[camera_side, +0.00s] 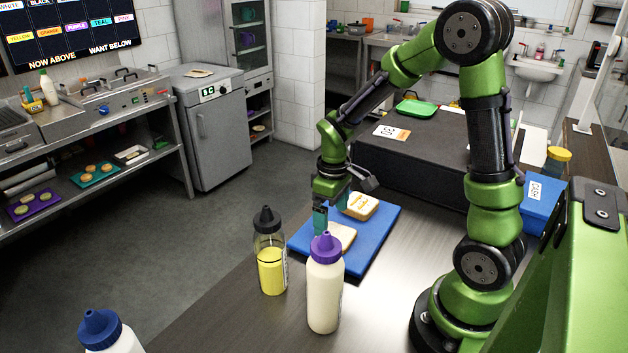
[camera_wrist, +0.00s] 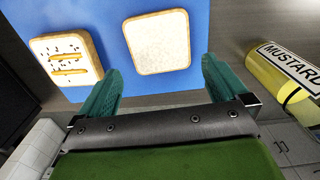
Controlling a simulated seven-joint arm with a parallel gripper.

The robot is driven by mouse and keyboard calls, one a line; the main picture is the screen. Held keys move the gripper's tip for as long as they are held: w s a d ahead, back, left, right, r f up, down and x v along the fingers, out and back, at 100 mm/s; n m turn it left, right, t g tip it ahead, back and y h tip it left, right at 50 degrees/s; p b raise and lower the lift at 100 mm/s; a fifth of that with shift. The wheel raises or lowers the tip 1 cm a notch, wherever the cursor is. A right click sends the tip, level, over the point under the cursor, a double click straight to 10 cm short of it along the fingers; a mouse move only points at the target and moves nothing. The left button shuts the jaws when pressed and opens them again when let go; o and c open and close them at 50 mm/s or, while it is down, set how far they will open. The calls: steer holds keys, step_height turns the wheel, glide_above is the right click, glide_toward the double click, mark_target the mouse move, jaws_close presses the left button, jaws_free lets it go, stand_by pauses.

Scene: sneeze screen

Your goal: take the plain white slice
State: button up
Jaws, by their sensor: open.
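The plain white slice (camera_wrist: 158,42) lies flat on a blue board (camera_wrist: 202,12) in the wrist view, with a tan crust around a pale face. In the side view the slice (camera_side: 342,237) shows partly behind the purple-capped bottle. A second slice (camera_wrist: 67,60) with dark specks and orange-yellow strips lies to its left in the wrist view; in the side view it is the topped slice (camera_side: 358,206) farther back on the board. My gripper (camera_wrist: 160,82) is open and empty, its teal fingers apart just short of the plain slice. I cannot tell its exact height.
A mustard bottle (camera_wrist: 283,72) stands beside the board, also showing in the side view (camera_side: 271,270). A purple-capped white bottle (camera_side: 325,285) stands at the board's near edge. A dark box (camera_side: 425,165) is behind; a blue-capped bottle (camera_side: 108,335) is front left.

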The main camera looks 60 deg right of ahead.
mark_target(332, 233)
step_height(332, 233, down, 4)
steer(key=shift+s+f, duration=0.15)
steer(key=shift+c, duration=0.5)
steer(key=c, duration=0.7)
steer(key=shift+c, duration=0.2)
